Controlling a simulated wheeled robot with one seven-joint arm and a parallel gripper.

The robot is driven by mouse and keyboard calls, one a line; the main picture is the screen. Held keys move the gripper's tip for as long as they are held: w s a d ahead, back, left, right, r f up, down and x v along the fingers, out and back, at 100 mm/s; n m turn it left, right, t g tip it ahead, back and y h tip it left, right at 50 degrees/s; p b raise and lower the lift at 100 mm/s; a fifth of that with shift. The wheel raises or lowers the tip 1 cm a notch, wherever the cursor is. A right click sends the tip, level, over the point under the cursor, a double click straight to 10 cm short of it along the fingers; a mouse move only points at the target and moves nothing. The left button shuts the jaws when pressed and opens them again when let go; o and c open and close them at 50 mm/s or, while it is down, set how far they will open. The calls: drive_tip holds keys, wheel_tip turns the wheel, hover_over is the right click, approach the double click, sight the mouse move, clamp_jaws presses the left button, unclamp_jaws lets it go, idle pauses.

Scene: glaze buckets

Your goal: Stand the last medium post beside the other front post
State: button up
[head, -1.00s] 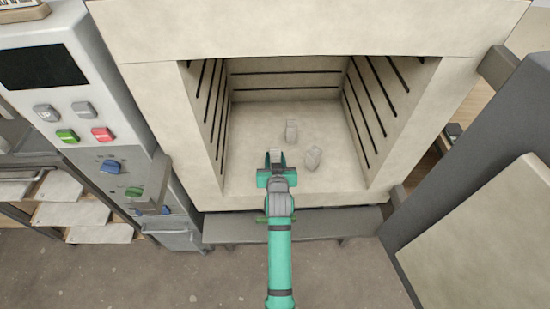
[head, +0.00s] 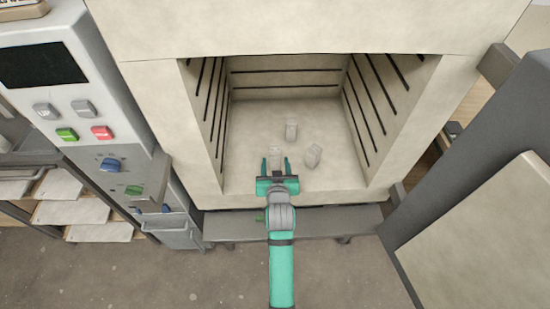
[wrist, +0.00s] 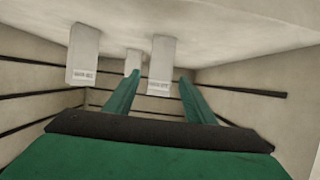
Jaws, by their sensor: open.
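Three pale grey posts stand on the kiln floor. The near left post (head: 275,155) stands just ahead of my gripper (head: 275,162), with a finger at each side. In the wrist view, which looks upside down, this post (wrist: 161,66) shows between the fingertips (wrist: 158,78) with a small printed label. My gripper is open and not holding it. The other front post (head: 313,155) stands to the right; it is at the left of the wrist view (wrist: 83,55). The back post (head: 291,130) stands deeper in and is small in the wrist view (wrist: 132,62).
The kiln's side walls (head: 205,120) carry dark grooves and bound the chamber left and right. The kiln floor (head: 255,120) is clear behind and around the posts. A control panel (head: 90,100) is at the left, and the open kiln door (head: 490,220) is at the right.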

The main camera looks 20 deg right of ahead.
drive_tip(key=s+a+f+n+y, duration=0.1)
drive_tip(key=s+a, duration=0.3)
drive_tip(key=s, duration=0.4)
drive_tip(key=s+a+f+t, duration=0.1)
drive_tip(key=s+a, duration=0.3)
drive_tip(key=s, duration=0.3)
drive_tip(key=s+a+f+n+y, duration=0.1)
drive_tip(key=s+a, duration=0.2)
drive_tip(key=s, duration=0.5)
drive_tip(key=s+a+r+y, duration=0.1)
drive_tip(key=s+a+r, duration=0.2)
drive_tip(key=s, duration=0.5)
drive_tip(key=s+a+r+n+t, duration=0.1)
drive_tip(key=s+a+r, duration=0.2)
drive_tip(key=s, duration=0.6)
drive_tip(key=shift+s+a+r+y, duration=0.3)
drive_tip(key=shift+a+y, duration=0.1)
drive_tip(key=shift+a, duration=0.25)
